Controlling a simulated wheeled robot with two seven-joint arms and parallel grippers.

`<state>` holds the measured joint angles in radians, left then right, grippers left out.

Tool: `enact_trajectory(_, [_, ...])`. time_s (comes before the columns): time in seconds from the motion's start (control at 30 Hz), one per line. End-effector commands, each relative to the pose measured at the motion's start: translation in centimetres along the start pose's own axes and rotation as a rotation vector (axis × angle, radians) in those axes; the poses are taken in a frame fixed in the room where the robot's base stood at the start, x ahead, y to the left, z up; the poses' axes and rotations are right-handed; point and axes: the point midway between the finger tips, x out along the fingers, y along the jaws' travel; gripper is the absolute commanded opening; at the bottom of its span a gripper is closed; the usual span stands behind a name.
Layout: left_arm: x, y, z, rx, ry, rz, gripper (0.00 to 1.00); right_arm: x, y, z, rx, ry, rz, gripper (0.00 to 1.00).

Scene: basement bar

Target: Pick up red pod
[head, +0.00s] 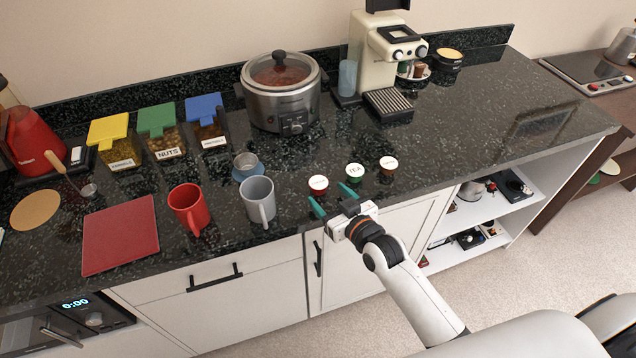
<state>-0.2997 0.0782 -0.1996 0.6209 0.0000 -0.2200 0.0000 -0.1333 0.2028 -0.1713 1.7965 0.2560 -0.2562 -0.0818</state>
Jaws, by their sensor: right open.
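The red pod (318,193), with a pale lid, stands on the dark speckled counter (290,165) near its front edge. A green pod (354,179) labelled TEA and a brown pod (387,174) stand in a row to its right. My right gripper (333,198) is open and empty, its teal fingers spread, at the counter's front edge just in front of the red and green pods. One finger shows just below the red pod. I cannot tell whether it touches the pod. My left gripper is not in view.
A grey mug (259,201) and a red mug (188,208) stand left of the red pod. A slow cooker (281,95) and a coffee machine (375,60) stand behind. The counter right of the brown pod is clear.

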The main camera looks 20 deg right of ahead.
Motion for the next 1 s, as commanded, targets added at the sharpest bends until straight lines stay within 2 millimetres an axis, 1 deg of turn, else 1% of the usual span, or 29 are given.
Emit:
enact_trajectory(0.03, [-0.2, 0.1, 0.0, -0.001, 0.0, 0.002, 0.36, 0.5, 0.0, 0.1, 0.001, 0.0, 0.0, 0.68])
enact_trajectory(0.17, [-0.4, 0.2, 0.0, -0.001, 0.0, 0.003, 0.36, 1.2, 0.0, 0.2, 0.0, 0.0, 0.0, 0.68])
enact_trajectory(0.37, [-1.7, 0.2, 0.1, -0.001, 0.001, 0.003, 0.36, 4.1, -0.1, 1.0, 0.0, 0.0, 0.0, 0.68])
enact_trajectory(0.5, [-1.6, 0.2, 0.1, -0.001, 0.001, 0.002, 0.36, 5.7, -0.1, 0.7, 0.0, 0.001, 0.001, 0.68])
enact_trajectory(0.6, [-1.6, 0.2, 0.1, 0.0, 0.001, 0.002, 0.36, 6.1, -0.1, 0.5, 0.0, 0.002, 0.001, 0.68])
enact_trajectory(0.77, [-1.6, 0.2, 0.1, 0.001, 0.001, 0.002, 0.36, 6.1, -0.1, 0.5, 0.0, 0.001, 0.001, 0.68])
enact_trajectory(0.8, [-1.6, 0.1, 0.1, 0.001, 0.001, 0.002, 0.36, 6.1, -0.1, 0.5, 0.0, 0.001, 0.001, 0.67])
enact_trajectory(0.87, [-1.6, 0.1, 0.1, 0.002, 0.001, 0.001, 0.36, 6.1, -0.1, 0.5, 0.0, 0.001, 0.001, 0.57])
enact_trajectory(1.0, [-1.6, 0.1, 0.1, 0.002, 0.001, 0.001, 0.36, 6.0, -0.1, 0.5, -0.001, 0.001, 0.0, 0.34])
